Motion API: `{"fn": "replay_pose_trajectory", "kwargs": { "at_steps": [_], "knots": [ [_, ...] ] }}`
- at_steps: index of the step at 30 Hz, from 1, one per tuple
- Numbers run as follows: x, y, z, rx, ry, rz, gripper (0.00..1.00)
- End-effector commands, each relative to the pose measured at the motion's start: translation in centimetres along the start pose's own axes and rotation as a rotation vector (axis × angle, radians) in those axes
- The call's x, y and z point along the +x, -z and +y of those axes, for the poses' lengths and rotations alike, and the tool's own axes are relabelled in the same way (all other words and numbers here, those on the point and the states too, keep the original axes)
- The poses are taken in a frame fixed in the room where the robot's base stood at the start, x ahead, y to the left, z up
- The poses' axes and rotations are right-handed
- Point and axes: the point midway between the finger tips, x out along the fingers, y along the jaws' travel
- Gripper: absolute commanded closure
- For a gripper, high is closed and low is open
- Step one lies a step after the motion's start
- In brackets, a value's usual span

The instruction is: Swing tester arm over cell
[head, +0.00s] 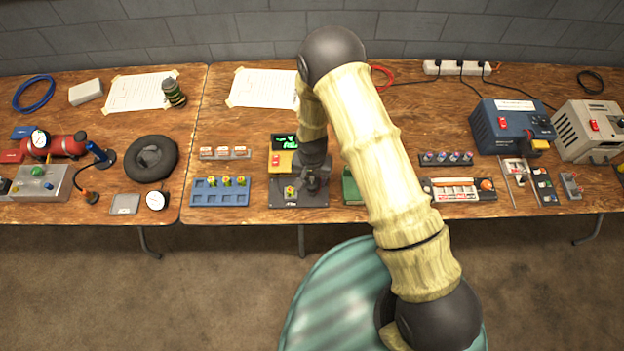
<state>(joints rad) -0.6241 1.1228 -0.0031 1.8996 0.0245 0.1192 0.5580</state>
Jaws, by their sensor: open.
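The tester (284,205) is a dark unit on the middle table, with a lit green display (284,142) at its back. A yellow block (281,162) sits below the display; I cannot tell for sure whether it belongs to the swing arm. A small yellow-topped cell (290,192) stands on the front of the tester base. My gripper (314,186) is open, pointing down over the tester's right side, right of the cell. My wrist and gripper hide the tester's right part, and I cannot tell whether the fingers touch anything.
A blue tray (205,199) with several cells lies just left of the tester, with a small rack (225,153) behind it. A green object (351,187) stands close right, partly behind my arm. A paper sheet (262,88) lies behind.

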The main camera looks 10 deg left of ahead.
Motion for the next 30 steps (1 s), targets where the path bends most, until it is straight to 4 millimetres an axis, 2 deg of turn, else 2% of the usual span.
{"fn": "replay_pose_trajectory", "kwargs": {
  "at_steps": [7,17,18,26,30],
  "knots": [
    [2.5,0.0,0.0,0.001,0.000,-0.001,0.48],
    [3.0,0.0,0.0,0.001,0.000,0.000,0.48],
    [3.0,0.0,0.0,0.001,0.000,0.000,0.50],
    [3.0,0.0,0.0,0.000,0.000,0.000,1.00],
    [2.9,0.0,0.0,0.000,0.000,0.000,1.00]
  ]
}}
